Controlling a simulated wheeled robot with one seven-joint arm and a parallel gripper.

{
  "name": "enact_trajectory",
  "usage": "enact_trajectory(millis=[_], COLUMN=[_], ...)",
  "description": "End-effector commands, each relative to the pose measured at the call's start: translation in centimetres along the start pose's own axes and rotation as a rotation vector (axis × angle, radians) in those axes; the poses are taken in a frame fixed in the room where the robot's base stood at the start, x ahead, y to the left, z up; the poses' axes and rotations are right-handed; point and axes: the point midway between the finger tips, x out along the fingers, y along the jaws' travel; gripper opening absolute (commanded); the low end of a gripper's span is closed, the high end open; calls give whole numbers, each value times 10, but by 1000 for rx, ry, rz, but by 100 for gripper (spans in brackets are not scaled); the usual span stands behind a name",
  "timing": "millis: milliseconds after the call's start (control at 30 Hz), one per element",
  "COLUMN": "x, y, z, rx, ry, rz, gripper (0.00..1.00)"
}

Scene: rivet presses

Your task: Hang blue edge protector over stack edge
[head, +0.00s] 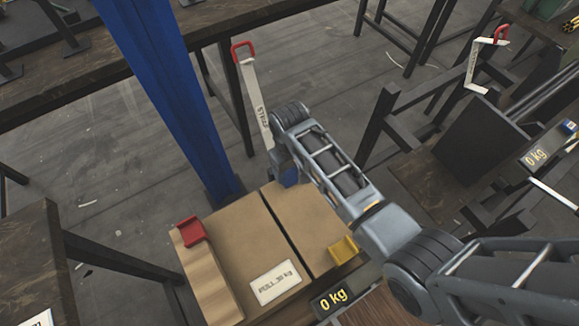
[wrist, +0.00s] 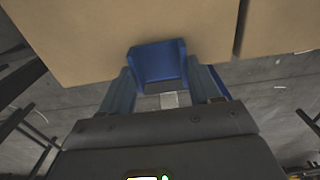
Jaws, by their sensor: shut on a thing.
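The blue edge protector (wrist: 158,62) is between the two fingers of my gripper (wrist: 164,78), which is shut on it. In the wrist view it overlaps the edge of the cardboard stack (wrist: 100,35); I cannot tell whether it rests on it. In the head view a small blue part of it (head: 290,177) shows at the stack's far edge, mostly hidden by my arm. The stack (head: 237,237) has a red protector (head: 191,232) on its left edge and a yellow protector (head: 343,249) on its right front edge.
A dark gap splits the stack's top, and a white label (head: 275,283) lies on it. A blue post (head: 165,90) stands behind left. A white strap tool with a red handle (head: 254,95) stands just behind the stack. A "0 kg" display (head: 333,298) is in front.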

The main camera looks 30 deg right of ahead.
Motion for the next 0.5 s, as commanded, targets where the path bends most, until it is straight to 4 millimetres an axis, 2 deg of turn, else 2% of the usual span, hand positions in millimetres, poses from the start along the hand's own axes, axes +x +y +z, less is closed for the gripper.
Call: enact_trajectory(millis=[133, 167, 433, 500], x=[0, 0, 0, 0], y=[0, 0, 0, 0], z=[0, 0, 0, 0], rx=[0, 0, 0, 0], ry=[0, 0, 0, 0], rz=[0, 0, 0, 0], gripper=[33, 64, 90, 93])
